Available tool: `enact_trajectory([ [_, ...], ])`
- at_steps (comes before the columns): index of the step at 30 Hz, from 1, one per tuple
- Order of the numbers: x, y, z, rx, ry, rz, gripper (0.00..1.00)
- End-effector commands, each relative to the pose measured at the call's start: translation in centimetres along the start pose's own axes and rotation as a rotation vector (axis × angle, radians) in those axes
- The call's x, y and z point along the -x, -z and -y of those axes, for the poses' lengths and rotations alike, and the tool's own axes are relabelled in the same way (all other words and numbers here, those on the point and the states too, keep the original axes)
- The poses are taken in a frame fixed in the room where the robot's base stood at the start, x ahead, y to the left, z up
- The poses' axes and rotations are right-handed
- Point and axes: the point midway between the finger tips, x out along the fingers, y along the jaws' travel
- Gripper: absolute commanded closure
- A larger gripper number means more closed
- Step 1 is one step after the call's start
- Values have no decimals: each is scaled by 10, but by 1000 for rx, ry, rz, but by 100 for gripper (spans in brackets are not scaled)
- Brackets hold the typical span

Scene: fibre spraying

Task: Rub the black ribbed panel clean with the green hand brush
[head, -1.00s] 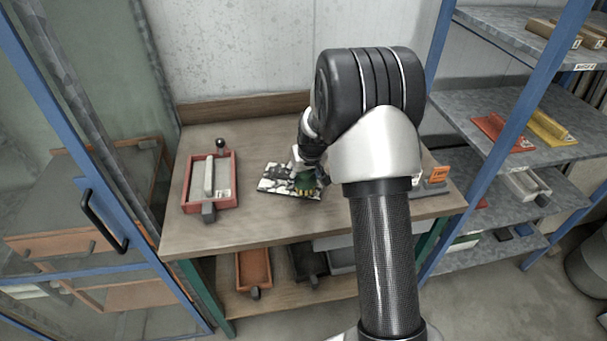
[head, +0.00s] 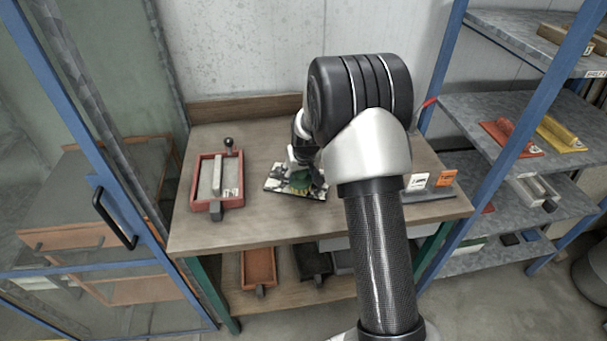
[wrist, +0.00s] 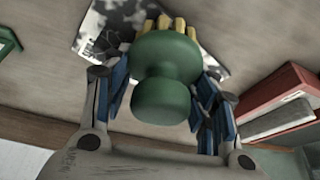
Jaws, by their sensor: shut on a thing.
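The black ribbed panel (head: 281,184) lies on the workbench in the head view, with pale patches over its dark surface. It also shows in the wrist view (wrist: 110,28), partly hidden behind the brush. The green hand brush (wrist: 165,75) has a rounded green handle and yellowish bristles. My gripper (wrist: 162,100) is shut on the brush handle, with a blue-padded finger on each side. In the head view the brush (head: 298,182) is over the right part of the panel, largely covered by my gripper. I cannot tell whether the bristles touch the panel.
A red tray (head: 196,181) with a grey block stands left of the panel on the workbench (head: 235,232). Labelled grey and orange items (head: 430,185) stand at the right. A blue-framed glass door (head: 90,200) is at the left and a shelf rack (head: 510,120) at the right.

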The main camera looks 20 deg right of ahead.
Motion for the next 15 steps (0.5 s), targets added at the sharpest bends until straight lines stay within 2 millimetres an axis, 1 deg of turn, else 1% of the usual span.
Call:
enact_trajectory([
  [9,-2,14,23,3,1,-2,66],
  [15,-3,16,29,1,0,-3,66],
])
